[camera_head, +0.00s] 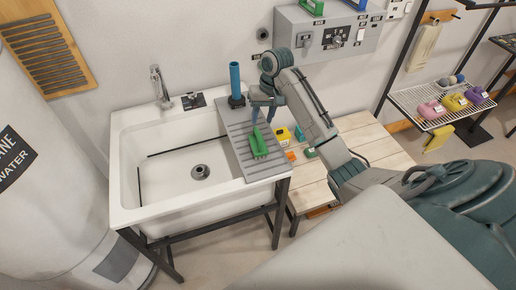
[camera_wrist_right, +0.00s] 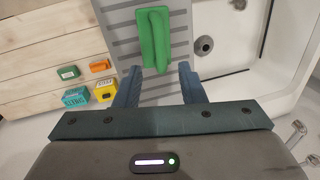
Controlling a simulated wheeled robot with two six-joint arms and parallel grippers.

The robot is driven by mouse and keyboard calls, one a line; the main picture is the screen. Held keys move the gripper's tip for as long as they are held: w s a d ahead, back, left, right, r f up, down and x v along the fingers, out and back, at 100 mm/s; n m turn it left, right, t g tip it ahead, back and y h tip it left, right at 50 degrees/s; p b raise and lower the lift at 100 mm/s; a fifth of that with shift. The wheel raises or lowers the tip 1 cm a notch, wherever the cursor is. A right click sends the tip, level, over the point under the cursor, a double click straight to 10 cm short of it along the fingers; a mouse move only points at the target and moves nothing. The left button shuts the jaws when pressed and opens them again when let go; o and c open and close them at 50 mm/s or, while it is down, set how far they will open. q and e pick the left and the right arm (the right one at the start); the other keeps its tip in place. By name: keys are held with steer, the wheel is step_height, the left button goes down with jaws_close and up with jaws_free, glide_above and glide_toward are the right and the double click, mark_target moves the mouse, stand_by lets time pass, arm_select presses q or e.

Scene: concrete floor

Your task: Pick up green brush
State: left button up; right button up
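The green brush (camera_head: 258,143) lies on the grey ribbed drainboard (camera_head: 237,128) at the right side of the white sink. In the right wrist view the brush (camera_wrist_right: 155,38) is at the top middle, its handle facing the camera. My right gripper (camera_head: 263,113) is above the far part of the drainboard. In the right wrist view its two fingers (camera_wrist_right: 158,76) are apart with nothing between them; the near end of the brush shows just beyond the fingertips. The gripper appears clear of the brush. My left gripper is in neither view.
The white sink basin (camera_head: 185,172) lies left of the drainboard. A blue cylinder (camera_head: 235,80) stands at its back edge. A wooden bench (camera_head: 365,143) with several small coloured items is on the right. A grey control box (camera_head: 335,38) is on the wall behind.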

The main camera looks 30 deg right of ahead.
mark_target(257, 130)
steer(key=f+b, duration=0.1)
steer(key=f, duration=0.2)
steer(key=shift+w+a+b, duration=0.2)
steer(key=shift+a+b, duration=0.15)
steer(key=f, duration=0.1)
steer(key=f+p, duration=0.2)
steer(key=f, duration=0.1)
steer(key=shift+w+a, duration=0.3)
steer(key=shift+w, duration=0.1)
steer(key=shift+a+f, duration=0.1)
steer(key=shift+f, duration=0.4)
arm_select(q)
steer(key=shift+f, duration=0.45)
arm_select(e)
jaws_close()
